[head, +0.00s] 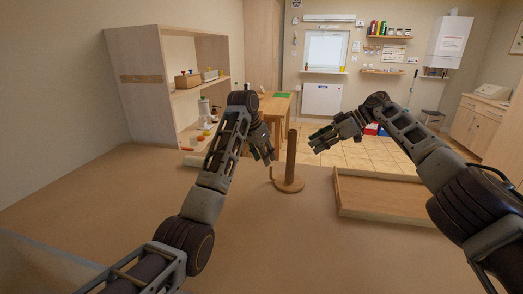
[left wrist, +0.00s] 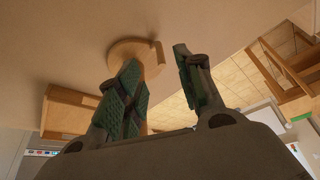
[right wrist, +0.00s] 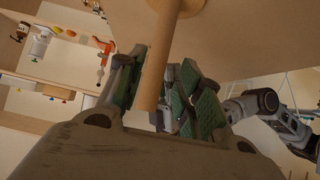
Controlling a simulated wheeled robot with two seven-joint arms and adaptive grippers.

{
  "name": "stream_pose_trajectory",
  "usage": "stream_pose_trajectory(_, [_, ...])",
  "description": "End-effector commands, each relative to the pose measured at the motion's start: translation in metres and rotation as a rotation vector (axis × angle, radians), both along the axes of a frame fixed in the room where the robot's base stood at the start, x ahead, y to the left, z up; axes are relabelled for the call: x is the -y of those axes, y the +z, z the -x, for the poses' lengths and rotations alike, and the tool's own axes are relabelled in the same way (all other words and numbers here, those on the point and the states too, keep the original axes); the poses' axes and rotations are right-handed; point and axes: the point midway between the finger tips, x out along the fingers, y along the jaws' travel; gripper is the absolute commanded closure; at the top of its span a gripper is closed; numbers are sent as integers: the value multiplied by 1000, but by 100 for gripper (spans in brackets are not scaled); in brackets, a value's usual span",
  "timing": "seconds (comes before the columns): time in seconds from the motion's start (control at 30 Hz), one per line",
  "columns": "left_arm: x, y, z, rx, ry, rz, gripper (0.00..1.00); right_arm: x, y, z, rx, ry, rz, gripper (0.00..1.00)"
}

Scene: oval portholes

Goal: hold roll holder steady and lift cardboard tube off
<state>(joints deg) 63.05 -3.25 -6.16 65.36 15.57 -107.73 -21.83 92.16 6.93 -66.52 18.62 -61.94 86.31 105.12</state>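The roll holder has a round wooden base (head: 288,185) on the table, with a short thin side post (head: 272,174). The brown cardboard tube (head: 291,155) stands upright over the base; the spindle inside is hidden. My left gripper (head: 270,157) is open, just left of the tube; its fingers (left wrist: 162,82) are spread below the base (left wrist: 128,50) in the left wrist view and cover most of the tube. My right gripper (head: 314,142) is open, right of the tube and apart from it. In the right wrist view the tube (right wrist: 159,60) lines up between the open fingers (right wrist: 155,85).
A shallow wooden tray (head: 385,208) lies on the table to the right of the holder. A wooden shelf unit (head: 150,95) with boxes and small items stands at the back left. The table front (head: 300,250) is clear.

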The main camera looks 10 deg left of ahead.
Motion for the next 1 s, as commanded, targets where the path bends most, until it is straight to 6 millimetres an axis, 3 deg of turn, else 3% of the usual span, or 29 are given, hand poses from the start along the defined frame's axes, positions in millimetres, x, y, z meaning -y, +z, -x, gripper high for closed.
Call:
stream_pose_trajectory(0.6, [17,-69,-22,-1,0,0,64,0,0,0,0,0,0,64])
stream_pose_trajectory(1.0, [21,-87,-29,1,0,-1,64,0,0,0,0,0,0,64])
